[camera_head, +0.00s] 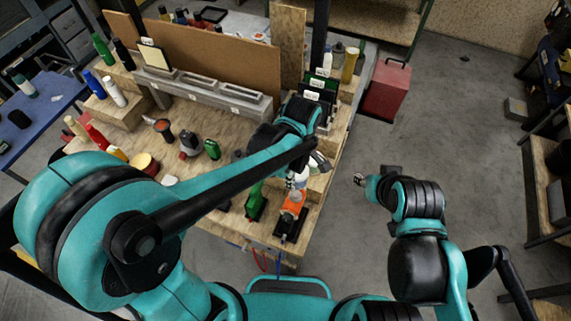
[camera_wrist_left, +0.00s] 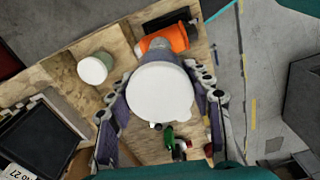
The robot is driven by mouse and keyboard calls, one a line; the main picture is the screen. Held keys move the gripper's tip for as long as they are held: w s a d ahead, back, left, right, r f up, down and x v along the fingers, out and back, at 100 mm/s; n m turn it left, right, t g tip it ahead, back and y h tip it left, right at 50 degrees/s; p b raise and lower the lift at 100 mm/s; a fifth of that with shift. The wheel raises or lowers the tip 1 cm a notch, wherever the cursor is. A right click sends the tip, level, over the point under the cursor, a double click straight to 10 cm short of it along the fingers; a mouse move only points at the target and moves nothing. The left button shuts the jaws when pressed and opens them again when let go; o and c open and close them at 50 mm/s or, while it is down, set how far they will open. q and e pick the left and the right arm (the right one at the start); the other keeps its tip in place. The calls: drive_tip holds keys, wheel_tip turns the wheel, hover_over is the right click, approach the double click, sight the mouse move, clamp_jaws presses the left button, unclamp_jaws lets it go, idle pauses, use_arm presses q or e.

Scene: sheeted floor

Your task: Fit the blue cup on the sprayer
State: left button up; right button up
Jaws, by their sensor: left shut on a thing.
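My left gripper (camera_head: 314,165) reaches over the right part of the wooden workbench. In the left wrist view its two fingers (camera_wrist_left: 160,95) are shut around a cup (camera_wrist_left: 160,92) with a round white face and a grey-blue side. The orange sprayer (camera_head: 291,206) stands on a black base near the bench's front right edge. In the left wrist view the orange sprayer (camera_wrist_left: 172,40) is just beyond the cup, partly hidden by it; I cannot tell whether they touch. My right gripper (camera_head: 360,180) is over the floor, right of the bench, too small to read.
A green sprayer (camera_head: 255,202) stands left of the orange one. A white-topped container (camera_wrist_left: 93,69) stands apart on the wood. Several bottles and cans fill the bench's left side, before a brown back panel (camera_head: 215,60). A red cabinet (camera_head: 388,88) stands right; the floor between is clear.

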use_arm(q)
drive_tip(key=shift+f+b, duration=0.55)
drive_tip(key=shift+f, duration=0.2)
drive_tip(key=shift+f+b, duration=2.35)
drive_tip(key=shift+f, duration=0.55)
drive_tip(key=shift+f+b, duration=0.45)
drive_tip(key=shift+b, duration=0.2)
drive_tip(key=o, duration=1.3)
drive_tip(key=o, duration=0.5)
drive_tip(key=shift+c, duration=0.2)
